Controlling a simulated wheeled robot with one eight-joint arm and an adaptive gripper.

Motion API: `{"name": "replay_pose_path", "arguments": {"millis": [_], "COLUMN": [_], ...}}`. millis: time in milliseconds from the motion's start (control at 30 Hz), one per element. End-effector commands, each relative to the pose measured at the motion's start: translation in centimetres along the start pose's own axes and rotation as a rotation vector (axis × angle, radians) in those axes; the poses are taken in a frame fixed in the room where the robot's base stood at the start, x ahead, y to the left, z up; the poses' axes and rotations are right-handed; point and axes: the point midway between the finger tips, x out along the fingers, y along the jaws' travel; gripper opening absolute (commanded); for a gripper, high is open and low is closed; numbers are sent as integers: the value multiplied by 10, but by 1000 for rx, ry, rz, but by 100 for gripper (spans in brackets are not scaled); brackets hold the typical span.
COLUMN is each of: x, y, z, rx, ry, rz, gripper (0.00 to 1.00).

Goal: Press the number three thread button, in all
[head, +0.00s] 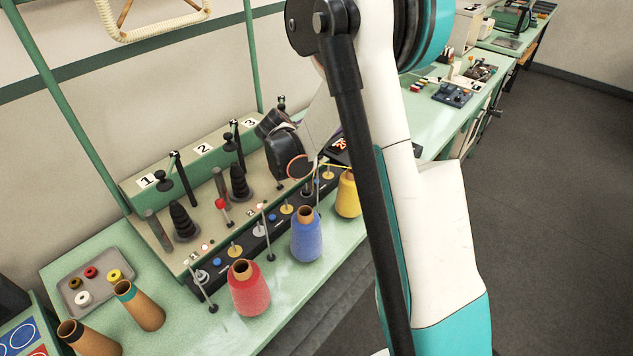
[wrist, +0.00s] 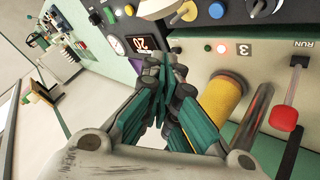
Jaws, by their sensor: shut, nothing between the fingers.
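In the wrist view, a label with the number 3 (wrist: 243,49) sits on the pale panel. Contact cannot be told. In the head view, my arm and dark wrist cover much of the number three end.
A red-digit display (wrist: 142,43) is left of the fingertips. A yellow cylinder (wrist: 220,98) and a red-knobbed RUN lever (wrist: 284,118) stick out close by. Red (head: 249,290), blue (head: 306,240) and yellow (head: 347,197) thread cones stand along the front. A tray (head: 70,297) lies at left.

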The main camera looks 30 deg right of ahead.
Motion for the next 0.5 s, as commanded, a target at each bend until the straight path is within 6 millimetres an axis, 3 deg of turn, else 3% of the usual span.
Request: {"name": "replay_pose_path", "arguments": {"millis": [500], "x": [39], "y": [-28], "z": [28], "rx": [0], "ry": [0], "rz": [0], "gripper": [0]}}
